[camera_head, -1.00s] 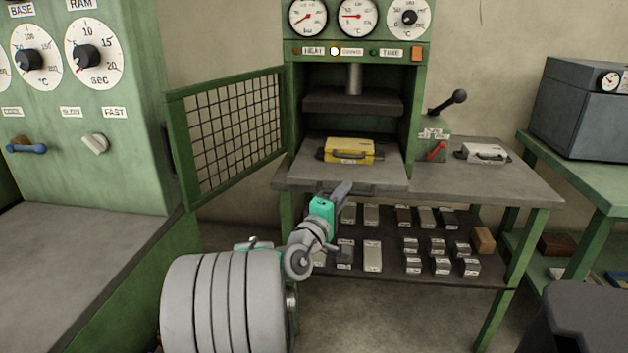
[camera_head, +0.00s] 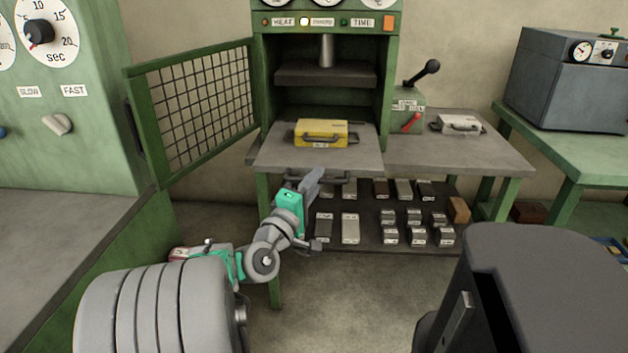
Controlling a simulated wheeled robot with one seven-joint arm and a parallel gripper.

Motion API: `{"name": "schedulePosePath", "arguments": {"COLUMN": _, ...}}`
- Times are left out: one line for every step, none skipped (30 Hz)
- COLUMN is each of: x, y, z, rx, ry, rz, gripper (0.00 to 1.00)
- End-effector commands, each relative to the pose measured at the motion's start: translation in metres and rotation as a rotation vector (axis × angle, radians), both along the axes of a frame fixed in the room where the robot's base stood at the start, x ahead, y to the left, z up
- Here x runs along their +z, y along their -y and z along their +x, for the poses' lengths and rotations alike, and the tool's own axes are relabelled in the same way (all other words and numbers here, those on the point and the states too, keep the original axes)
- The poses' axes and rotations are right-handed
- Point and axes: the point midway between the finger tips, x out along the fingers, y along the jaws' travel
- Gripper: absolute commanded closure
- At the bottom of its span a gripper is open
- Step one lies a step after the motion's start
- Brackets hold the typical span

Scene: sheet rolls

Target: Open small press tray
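The small press tray (camera_head: 279,155) is a grey plate that sticks out from the front of the green small press (camera_head: 262,90). A yellow mould (camera_head: 320,132) with a dark handle lies on it. A dark bar handle (camera_head: 338,181) runs under the tray's front edge. My gripper (camera_head: 313,178) is at this handle, below the front edge, and covers part of it. The fingertips are hard to make out, but the tray has moved along with my gripper, so it appears shut on the handle.
A mesh door (camera_head: 200,110) stands open left of the press. A lever (camera_head: 425,72) and a silver mould (camera_head: 460,124) are on the table at right. Metal blocks (camera_head: 415,225) fill the lower shelf. A dark grey bin-like body (camera_head: 540,270) is front right. Floor shows between.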

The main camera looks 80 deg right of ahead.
Motion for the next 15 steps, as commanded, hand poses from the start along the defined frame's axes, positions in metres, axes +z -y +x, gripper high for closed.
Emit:
{"name": "schedulePosePath", "arguments": {"x": 0.000, "y": 0.000, "z": 0.000, "rx": 0.001, "ry": 0.000, "rz": -0.001, "gripper": 0.75}}
{"name": "schedulePosePath", "arguments": {"x": 0.001, "y": 0.000, "z": 0.001, "rx": 0.001, "ry": 0.000, "rz": -0.001, "gripper": 0.73}}
{"name": "schedulePosePath", "arguments": {"x": 0.001, "y": 0.000, "z": 0.001, "rx": 0.002, "ry": 0.000, "rz": -0.001, "gripper": 0.69}}
{"name": "schedulePosePath", "arguments": {"x": 0.001, "y": 0.000, "z": 0.001, "rx": 0.002, "ry": 0.000, "rz": -0.001, "gripper": 0.67}}
{"name": "schedulePosePath", "arguments": {"x": 0.001, "y": 0.000, "z": 0.001, "rx": 0.002, "ry": 0.000, "rz": -0.001, "gripper": 0.66}}
{"name": "schedulePosePath", "arguments": {"x": 0.001, "y": 0.000, "z": 0.001, "rx": 0.002, "ry": 0.000, "rz": -0.002, "gripper": 0.66}}
{"name": "schedulePosePath", "arguments": {"x": 0.001, "y": 0.000, "z": 0.001, "rx": 0.002, "ry": 0.000, "rz": -0.002, "gripper": 0.66}}
{"name": "schedulePosePath", "arguments": {"x": 0.001, "y": 0.000, "z": 0.001, "rx": 0.002, "ry": 0.000, "rz": -0.002, "gripper": 0.66}}
{"name": "schedulePosePath", "arguments": {"x": 0.001, "y": 0.000, "z": 0.001, "rx": 0.002, "ry": 0.000, "rz": -0.002, "gripper": 0.66}}
{"name": "schedulePosePath", "arguments": {"x": 0.001, "y": 0.000, "z": 0.001, "rx": 0.002, "ry": 0.000, "rz": -0.002, "gripper": 0.66}}
{"name": "schedulePosePath", "arguments": {"x": 0.001, "y": 0.000, "z": 0.001, "rx": 0.002, "ry": 0.000, "rz": -0.002, "gripper": 0.66}}
{"name": "schedulePosePath", "arguments": {"x": 0.001, "y": -0.001, "z": 0.002, "rx": 0.002, "ry": 0.000, "rz": -0.002, "gripper": 0.66}}
{"name": "schedulePosePath", "arguments": {"x": 0.001, "y": -0.002, "z": 0.003, "rx": 0.003, "ry": 0.000, "rz": -0.001, "gripper": 0.66}}
{"name": "schedulePosePath", "arguments": {"x": 0.000, "y": -0.005, "z": 0.004, "rx": 0.003, "ry": 0.000, "rz": -0.001, "gripper": 0.66}}
{"name": "schedulePosePath", "arguments": {"x": -0.001, "y": -0.010, "z": 0.006, "rx": 0.004, "ry": 0.001, "rz": -0.002, "gripper": 0.66}}
